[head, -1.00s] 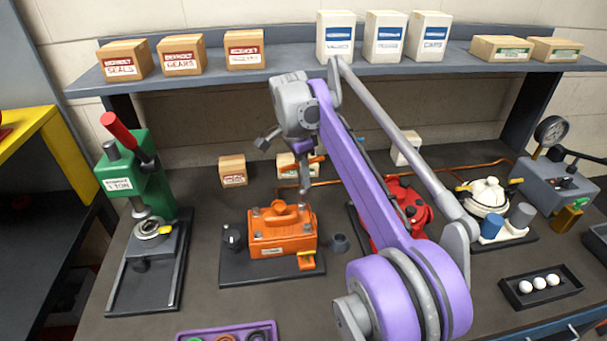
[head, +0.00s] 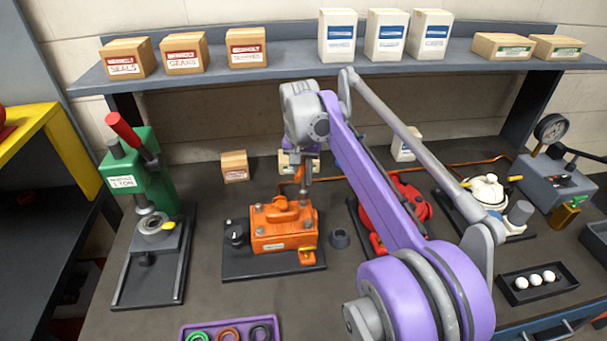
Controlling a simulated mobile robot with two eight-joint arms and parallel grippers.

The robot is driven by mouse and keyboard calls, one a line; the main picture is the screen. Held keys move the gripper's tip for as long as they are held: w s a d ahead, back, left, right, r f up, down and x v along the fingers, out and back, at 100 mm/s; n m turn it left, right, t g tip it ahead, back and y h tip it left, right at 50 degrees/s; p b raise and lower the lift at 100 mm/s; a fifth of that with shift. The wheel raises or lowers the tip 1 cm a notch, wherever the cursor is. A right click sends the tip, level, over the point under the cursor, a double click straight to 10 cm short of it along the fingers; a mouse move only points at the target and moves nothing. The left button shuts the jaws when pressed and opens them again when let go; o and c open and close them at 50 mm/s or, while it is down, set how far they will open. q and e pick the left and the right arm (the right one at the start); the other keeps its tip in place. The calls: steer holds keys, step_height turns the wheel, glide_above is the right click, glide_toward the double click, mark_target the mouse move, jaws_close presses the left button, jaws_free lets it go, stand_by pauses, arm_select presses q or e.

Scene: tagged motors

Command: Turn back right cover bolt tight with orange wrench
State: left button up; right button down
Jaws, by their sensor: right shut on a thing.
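An orange motor housing (head: 270,241) with a raised handle on top sits on a dark base plate (head: 240,269) left of centre. My right gripper (head: 305,192) points down over the housing's back right corner. It is shut on the orange wrench (head: 298,174), of which only a small orange part shows beside the fingers. The back right cover bolt is hidden under the gripper, so I cannot tell how the wrench sits on it. My left gripper is out of view.
A green press (head: 130,172) stands at left. A red motor (head: 376,243) is partly behind my right arm. A purple tray (head: 187,331) lies at the front. Boxes line the shelf (head: 285,75) above.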

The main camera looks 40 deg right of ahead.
steer(key=shift+f, duration=0.1)
steer(key=shift+f+b, duration=0.6)
steer(key=shift+f, duration=0.5)
